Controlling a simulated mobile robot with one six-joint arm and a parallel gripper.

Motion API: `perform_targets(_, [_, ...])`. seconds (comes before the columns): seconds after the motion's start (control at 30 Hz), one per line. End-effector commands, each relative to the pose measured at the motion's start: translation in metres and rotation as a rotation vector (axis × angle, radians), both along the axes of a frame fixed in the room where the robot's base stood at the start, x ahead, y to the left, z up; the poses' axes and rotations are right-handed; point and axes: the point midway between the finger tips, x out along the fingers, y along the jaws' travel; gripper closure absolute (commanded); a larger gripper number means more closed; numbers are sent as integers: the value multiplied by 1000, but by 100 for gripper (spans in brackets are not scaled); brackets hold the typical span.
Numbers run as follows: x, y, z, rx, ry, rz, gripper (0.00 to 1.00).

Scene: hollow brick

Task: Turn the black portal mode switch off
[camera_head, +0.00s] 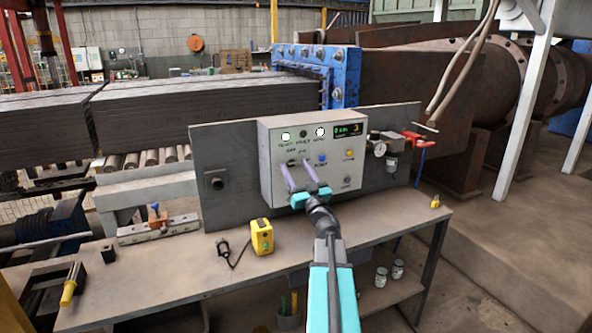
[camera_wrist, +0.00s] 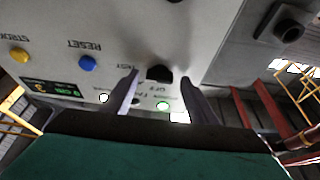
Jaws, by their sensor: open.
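The grey control box (camera_head: 345,150) stands on the bench against an upright grey panel. A black switch knob (camera_wrist: 159,73) sits on its face with an OFF label beside it in the wrist view. My gripper (camera_head: 292,163) reaches the left part of the box face in the head view. Its two fingers are spread. In the wrist view my gripper (camera_wrist: 160,78) has one finger on each side of the black knob, with visible gaps. In the head view the fingers largely hide the knob, so its setting is hard to tell.
A blue button (camera_wrist: 87,63) and a yellow button (camera_wrist: 19,55) are beside the knob, with a lit display (camera_head: 348,129). A yellow device (camera_head: 262,236) lies on the bench (camera_head: 330,232). A gauge (camera_head: 379,149) and red-handled tool (camera_head: 421,143) are at the right.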

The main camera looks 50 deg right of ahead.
Motion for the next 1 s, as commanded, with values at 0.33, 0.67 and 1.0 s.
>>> perform_targets(0.33, [0, 0, 0, 0, 0, 0, 60])
perform_targets(0.67, [0, -1, 0, -3, 1, -1, 88])
perform_targets(1.0, [-1, -3, 0, -81, 33, -1, 88])
